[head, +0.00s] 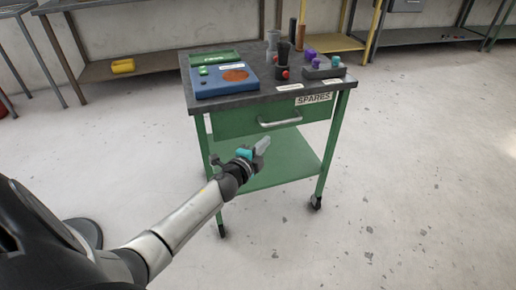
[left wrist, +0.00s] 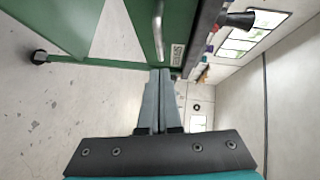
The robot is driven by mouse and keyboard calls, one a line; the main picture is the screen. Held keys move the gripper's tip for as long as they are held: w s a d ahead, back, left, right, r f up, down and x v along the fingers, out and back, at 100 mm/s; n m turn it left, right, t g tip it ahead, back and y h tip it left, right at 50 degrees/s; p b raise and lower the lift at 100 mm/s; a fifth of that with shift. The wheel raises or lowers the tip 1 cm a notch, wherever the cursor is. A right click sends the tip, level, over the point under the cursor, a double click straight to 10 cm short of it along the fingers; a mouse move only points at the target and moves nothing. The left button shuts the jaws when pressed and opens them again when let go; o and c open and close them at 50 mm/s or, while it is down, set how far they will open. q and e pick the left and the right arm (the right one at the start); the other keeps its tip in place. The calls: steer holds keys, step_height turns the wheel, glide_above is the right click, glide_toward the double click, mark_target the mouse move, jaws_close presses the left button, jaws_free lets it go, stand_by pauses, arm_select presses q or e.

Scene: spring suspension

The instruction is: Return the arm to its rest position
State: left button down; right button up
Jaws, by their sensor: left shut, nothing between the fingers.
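My left arm reaches in from the left in the head view. Its gripper (head: 262,145) is shut and empty, in front of the green cart's drawer and below its handle (head: 280,121). In the left wrist view the two grey fingers (left wrist: 160,100) lie together with nothing between them. The drawer front and its SPARES label (left wrist: 177,55) lie beyond the fingertips there. I cannot tell the exact gap to the cart. My right gripper is in neither view.
The green cart (head: 252,98) stands ahead on wheels, with a lower shelf (head: 283,160). Its top holds a blue box (head: 222,82), dark cups and small purple and teal parts. Benches (head: 130,65) line the back wall. The floor (head: 400,180) to the right is clear.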

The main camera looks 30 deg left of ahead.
arm_select(q)
steer(key=shift+s+d+r+p, duration=0.15)
steer(key=shift+s+p, duration=0.1)
steer(key=shift+s, duration=0.85)
steer(key=shift+s+d+r+p, duration=0.1)
steer(key=shift+s+d+p, duration=0.1)
steer(key=shift+s, duration=0.85)
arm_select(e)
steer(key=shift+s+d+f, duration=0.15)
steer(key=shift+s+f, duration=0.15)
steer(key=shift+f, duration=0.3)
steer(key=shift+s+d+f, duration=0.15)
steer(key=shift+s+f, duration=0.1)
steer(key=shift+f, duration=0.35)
